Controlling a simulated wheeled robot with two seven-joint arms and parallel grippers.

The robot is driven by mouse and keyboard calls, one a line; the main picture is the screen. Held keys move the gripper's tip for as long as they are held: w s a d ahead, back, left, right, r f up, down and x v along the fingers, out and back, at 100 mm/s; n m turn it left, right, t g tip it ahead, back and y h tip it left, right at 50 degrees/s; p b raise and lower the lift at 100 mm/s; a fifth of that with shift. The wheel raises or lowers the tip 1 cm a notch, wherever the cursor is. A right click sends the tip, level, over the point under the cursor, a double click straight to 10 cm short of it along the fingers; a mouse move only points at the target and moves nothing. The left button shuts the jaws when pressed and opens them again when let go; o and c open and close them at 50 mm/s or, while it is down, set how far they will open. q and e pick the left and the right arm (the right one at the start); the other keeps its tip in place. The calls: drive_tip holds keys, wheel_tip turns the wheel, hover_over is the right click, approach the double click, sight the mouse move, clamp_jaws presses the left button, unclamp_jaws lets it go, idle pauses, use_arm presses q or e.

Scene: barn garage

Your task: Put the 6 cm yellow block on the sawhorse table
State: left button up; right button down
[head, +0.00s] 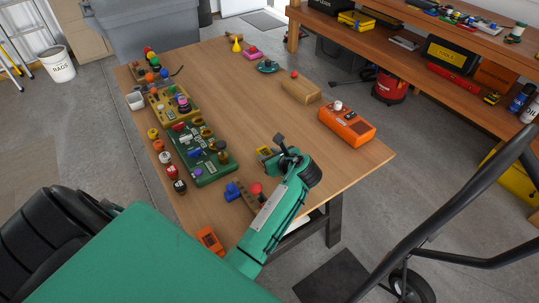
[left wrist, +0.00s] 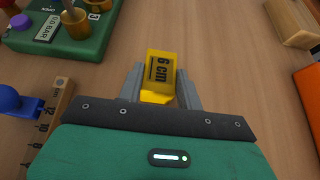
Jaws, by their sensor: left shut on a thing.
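The 6 cm yellow block (head: 264,151) shows at the tip of my left gripper (head: 273,152) in the head view, over the wooden sawhorse table (head: 240,105). In the left wrist view the block (left wrist: 163,68) stands between the two grey fingers of the left gripper (left wrist: 161,88), its "6 cm" label turned sideways. The fingers are shut on it, and its lower part is partly hidden. I cannot tell whether the block touches the tabletop. My right gripper is not in view.
A green valve board (head: 205,168) lies left of the gripper. A ruler-like wooden strip (left wrist: 52,115) with a blue knob is close by. An orange box (head: 346,126) and a wooden block (head: 300,91) stand farther right. The table's middle is clear.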

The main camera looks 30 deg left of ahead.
use_arm(q)
drive_tip(key=shift+f, duration=0.2)
drive_tip(key=shift+f+p, duration=0.3)
drive_tip(key=shift+p, duration=0.05)
drive_tip(key=o, duration=1)
drive_tip(key=shift+f, duration=0.1)
drive_tip(key=shift+o, duration=0.2)
drive_tip(key=shift+r+b, duration=0.35)
drive_tip(key=shift+b, duration=0.05)
drive_tip(key=p+v, duration=1.1)
drive_tip(key=v, duration=0.1)
drive_tip(key=shift+r, duration=0.3)
